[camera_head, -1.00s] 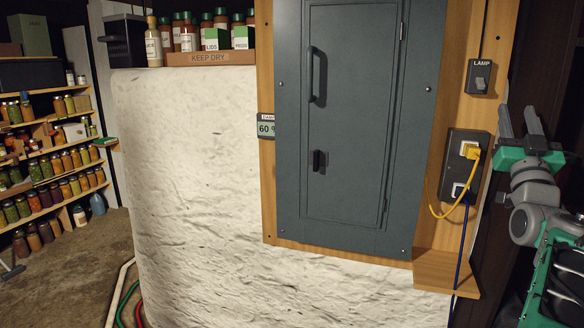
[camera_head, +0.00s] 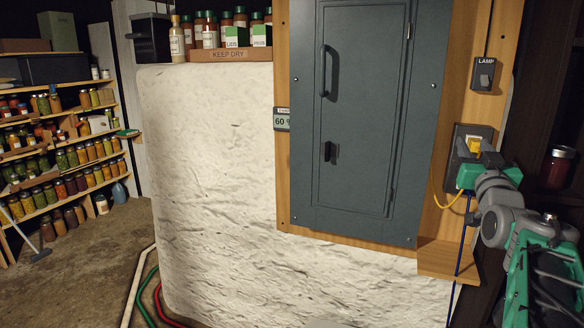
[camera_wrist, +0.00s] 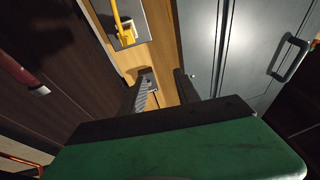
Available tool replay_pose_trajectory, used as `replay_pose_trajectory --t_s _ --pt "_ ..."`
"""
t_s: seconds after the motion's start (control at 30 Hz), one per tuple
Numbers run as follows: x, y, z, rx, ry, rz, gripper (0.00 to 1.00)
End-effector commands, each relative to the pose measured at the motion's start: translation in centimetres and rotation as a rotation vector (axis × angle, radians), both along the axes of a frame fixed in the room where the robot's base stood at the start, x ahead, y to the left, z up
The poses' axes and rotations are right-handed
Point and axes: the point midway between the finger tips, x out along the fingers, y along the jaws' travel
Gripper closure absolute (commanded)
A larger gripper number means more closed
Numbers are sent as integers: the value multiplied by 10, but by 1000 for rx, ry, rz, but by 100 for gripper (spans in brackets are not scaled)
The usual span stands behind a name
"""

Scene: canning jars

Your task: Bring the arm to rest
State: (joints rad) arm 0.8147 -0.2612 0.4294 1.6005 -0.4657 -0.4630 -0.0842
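My gripper (camera_head: 483,160) is at the right in the head view, in front of the wall outlet plate (camera_head: 461,145). Its arm comes up from the lower right, bent at a grey joint. In the wrist view the two fingers of my gripper (camera_wrist: 165,86) stand apart with nothing between them, so it is open and empty. Its green and black body fills the lower part of that view. In the head view the gripper hides the lower part of the outlet plate. I cannot tell whether it touches anything.
A yellow plug (camera_head: 475,146) sits in the plate, and a blue cord (camera_head: 462,240) hangs below. A grey metal cabinet (camera_head: 362,130) and a wooden ledge (camera_head: 447,262) are close to the arm. A dark-red jar (camera_head: 559,167) stands at the right. Floor (camera_head: 95,240) is open at the left.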

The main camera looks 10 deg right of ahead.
Motion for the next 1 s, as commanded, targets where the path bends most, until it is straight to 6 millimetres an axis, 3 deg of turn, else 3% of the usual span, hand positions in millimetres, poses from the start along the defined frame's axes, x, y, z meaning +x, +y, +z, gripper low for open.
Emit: replay_pose_trajectory --t_s 0.17,0.27,0.33,0.47,0.6,0.7,0.8,0.9,1.0 --pt "24 65 -55 81 211 81 62" --pt "27 118 -103 139 390 139 62" --pt "19 162 -145 181 545 184 62" --pt "-24 238 -221 238 842 254 62" --pt "-100 302 -292 272 1165 304 62" --pt "-158 330 -329 280 1362 317 62" --pt "-200 342 -350 282 1494 317 62" --pt "-218 346 -359 283 1552 314 62" --pt "-221 346 -360 284 1561 312 62"
